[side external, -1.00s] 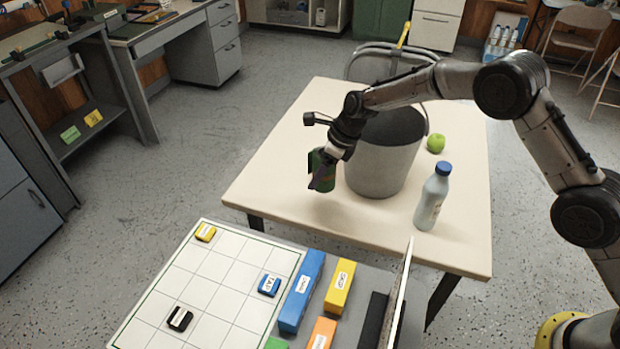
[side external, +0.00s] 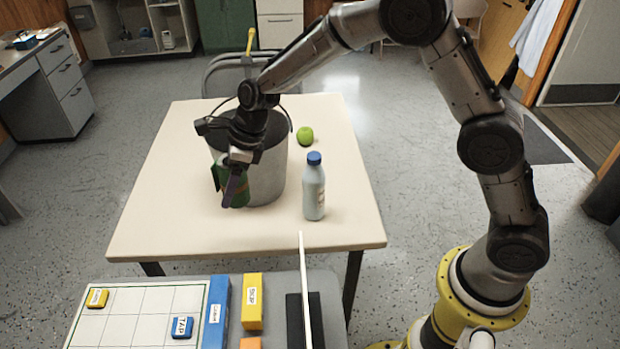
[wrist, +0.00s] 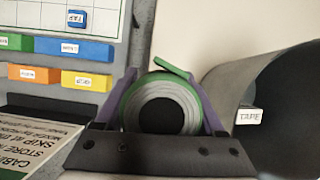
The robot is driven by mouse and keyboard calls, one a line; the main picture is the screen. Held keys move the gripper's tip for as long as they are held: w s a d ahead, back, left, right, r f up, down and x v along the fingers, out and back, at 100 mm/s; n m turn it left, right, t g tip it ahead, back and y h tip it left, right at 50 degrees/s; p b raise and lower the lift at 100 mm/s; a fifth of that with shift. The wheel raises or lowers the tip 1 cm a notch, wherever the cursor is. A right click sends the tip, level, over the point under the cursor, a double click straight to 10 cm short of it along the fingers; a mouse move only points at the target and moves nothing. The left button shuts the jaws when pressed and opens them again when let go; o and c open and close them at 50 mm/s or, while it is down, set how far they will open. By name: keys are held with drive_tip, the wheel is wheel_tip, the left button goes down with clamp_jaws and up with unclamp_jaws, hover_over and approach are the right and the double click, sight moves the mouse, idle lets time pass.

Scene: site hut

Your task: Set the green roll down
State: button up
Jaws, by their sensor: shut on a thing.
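The green roll (side external: 241,192) is held between the purple fingers of my gripper (side external: 229,187), at the front left of the grey bin (side external: 270,176). In the wrist view, the roll (wrist: 131,103) shows its grey layered end and dark core, with a finger on each side and a loose green flap on top. My gripper points down over the cream table (side external: 175,200). I cannot tell whether the roll touches the tabletop. In the wrist view, a white TAPE label (wrist: 249,116) shows at the bin (wrist: 225,85).
A bottle with a blue cap (side external: 314,190) and a green apple (side external: 305,136) stand right of the bin. The table's left part is clear.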

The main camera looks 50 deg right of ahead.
sight(218, 161)
wheel_tip(218, 161, up, 9)
drive_tip(key=shift+d+r, duration=0.15)
drive_tip(key=shift+r, duration=0.05)
drive_tip(key=s+d+m+h, duration=0.1)
drive_tip(key=s+d+m, duration=0.3)
drive_tip(key=d, duration=0.6)
drive_tip(key=s+d+m+t+h, duration=0.15)
drive_tip(key=s+d+m, duration=0.3)
drive_tip(key=d, duration=0.45)
drive_tip(key=s+d+m+h, duration=0.2)
drive_tip(key=s+d+m, duration=0.25)
drive_tip(key=d, duration=0.55)
wheel_tip(218, 161, down, 12)
drive_tip(key=r, duration=0.1)
drive_tip(key=shift+n, duration=0.3)
drive_tip(key=w+d+f, duration=0.1)
drive_tip(key=w+f, duration=0.2)
drive_tip(key=w, duration=0.1)
drive_tip(key=w+d+f, duration=0.1)
drive_tip(key=w+f, duration=0.2)
drive_tip(key=w, duration=0.1)
drive_tip(key=w+d+f, duration=0.2)
drive_tip(key=w+f, duration=0.1)
drive_tip(key=w, duration=0.1)
drive_tip(key=shift+f, duration=0.3)
drive_tip(key=shift+w+d+f, duration=0.15)
drive_tip(key=shift+w+f, duration=0.25)
drive_tip(key=shift+f, duration=1.5)
drive_tip(key=shift+s+f, duration=0.1)
